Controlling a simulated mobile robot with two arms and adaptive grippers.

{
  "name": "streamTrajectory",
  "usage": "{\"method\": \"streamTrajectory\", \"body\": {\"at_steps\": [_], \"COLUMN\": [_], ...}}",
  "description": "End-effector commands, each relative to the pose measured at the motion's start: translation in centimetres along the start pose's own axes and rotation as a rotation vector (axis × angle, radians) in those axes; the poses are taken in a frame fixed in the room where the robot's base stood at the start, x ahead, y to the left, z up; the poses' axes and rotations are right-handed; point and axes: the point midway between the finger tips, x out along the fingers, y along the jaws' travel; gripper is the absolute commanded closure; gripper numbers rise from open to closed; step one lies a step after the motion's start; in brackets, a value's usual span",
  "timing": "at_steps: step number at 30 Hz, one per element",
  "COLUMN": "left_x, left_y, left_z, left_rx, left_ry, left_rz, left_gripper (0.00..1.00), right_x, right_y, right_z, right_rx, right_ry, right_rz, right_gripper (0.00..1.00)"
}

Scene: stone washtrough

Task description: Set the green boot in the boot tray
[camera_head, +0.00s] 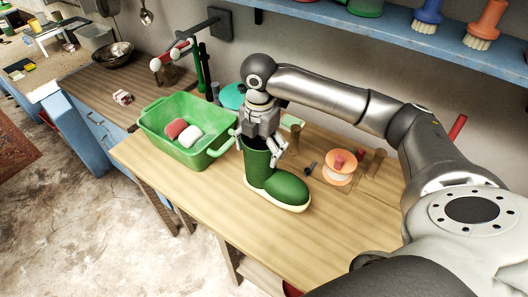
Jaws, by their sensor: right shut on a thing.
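The green boot (277,186) has a pale sole and is upright over the wooden worktop, its toe pointing right. I cannot tell whether its sole touches the wood. My right gripper (259,145) comes down from above and is shut on the top of the boot's shaft, partly hiding it. A green tub with handles (211,154) stands left of the boot, with a red piece (176,128) and a white piece (190,136) in it. It is the only tray-like thing near the boot; I cannot tell if it is the boot tray. My left gripper is not in view.
An orange and white round thing (341,168) and brown pegs (376,162) stand right of the boot. A tap (172,56) rises behind the tub. A blue shelf (390,35) with brushes overhangs the back right. The worktop's front strip (215,200) is clear.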

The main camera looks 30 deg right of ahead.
Motion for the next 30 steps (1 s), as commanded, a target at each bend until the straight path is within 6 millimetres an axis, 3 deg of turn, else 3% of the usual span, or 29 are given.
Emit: {"method": "streamTrajectory", "body": {"at_steps": [6, 12, 23, 30], "left_x": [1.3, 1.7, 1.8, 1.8], "left_y": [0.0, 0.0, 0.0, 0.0], "left_z": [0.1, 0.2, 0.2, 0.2], "left_rx": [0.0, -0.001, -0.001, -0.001], "left_ry": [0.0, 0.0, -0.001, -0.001], "left_rz": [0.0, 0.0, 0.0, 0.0], "left_gripper": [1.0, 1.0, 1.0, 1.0], "right_x": [-1.7, -3.1, -3.8, -3.5], "right_y": [-1.3, -2.2, -2.7, -3.1], "right_z": [-4.3, -7.1, -8.3, -8.9], "right_rx": [-0.005, -0.004, 0.017, 0.231], "right_ry": [-0.001, 0.0, -0.001, -0.002], "right_rz": [0.004, 0.002, 0.0, 0.002], "right_gripper": [0.86, 0.86, 0.86, 0.86]}}
